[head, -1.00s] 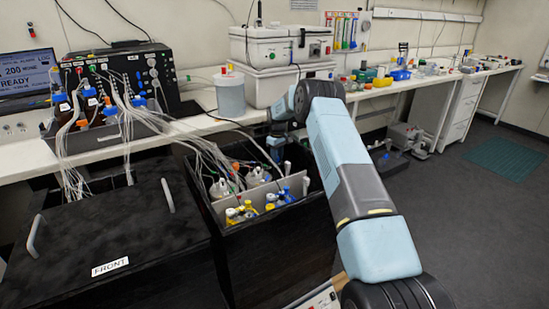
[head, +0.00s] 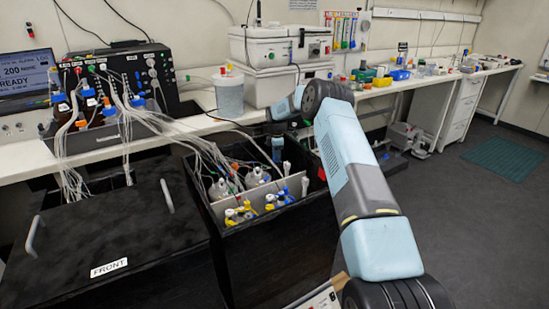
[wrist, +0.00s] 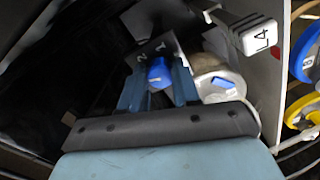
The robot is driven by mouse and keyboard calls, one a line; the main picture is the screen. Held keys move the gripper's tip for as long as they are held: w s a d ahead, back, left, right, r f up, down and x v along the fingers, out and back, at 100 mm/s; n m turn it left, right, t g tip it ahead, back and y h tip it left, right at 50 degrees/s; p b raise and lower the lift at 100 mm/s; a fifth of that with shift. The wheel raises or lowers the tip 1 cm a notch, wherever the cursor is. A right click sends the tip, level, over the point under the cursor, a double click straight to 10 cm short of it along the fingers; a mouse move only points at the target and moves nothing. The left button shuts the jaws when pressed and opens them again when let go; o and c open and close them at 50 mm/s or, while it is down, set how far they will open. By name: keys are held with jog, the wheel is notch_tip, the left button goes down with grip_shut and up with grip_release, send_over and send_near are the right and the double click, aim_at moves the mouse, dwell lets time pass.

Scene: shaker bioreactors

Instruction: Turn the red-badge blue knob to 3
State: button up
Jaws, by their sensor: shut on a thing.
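In the wrist view my gripper (wrist: 158,88) has its two fingers on either side of a small blue knob (wrist: 158,73) and is shut on it. A dark plate (wrist: 168,47) with white marks, one like a 2, lies just beyond the knob. The knob's pointing direction is unclear, and I cannot make out a red badge on it. In the head view the end of my arm reaches down at the back of the open black box (head: 262,262); the knob is hidden there.
Yellow-capped bottles (head: 232,216) and many thin tubes (head: 190,142) crowd the box. A closed black lid (head: 110,235) lies left.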

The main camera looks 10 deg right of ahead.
jog(key=n, duration=0.3)
jog(key=shift+s+a+f, duration=0.15)
jog(key=shift+a, duration=0.25)
jog(key=shift+n, duration=0.5)
jog(key=shift+d, duration=0.25)
jog(key=o, duration=1)
jog(key=shift+o, duration=0.3)
jog(key=shift+r, duration=0.75)
notch_tip(320, 180, up, 12)
jog(key=shift+r, duration=0.15)
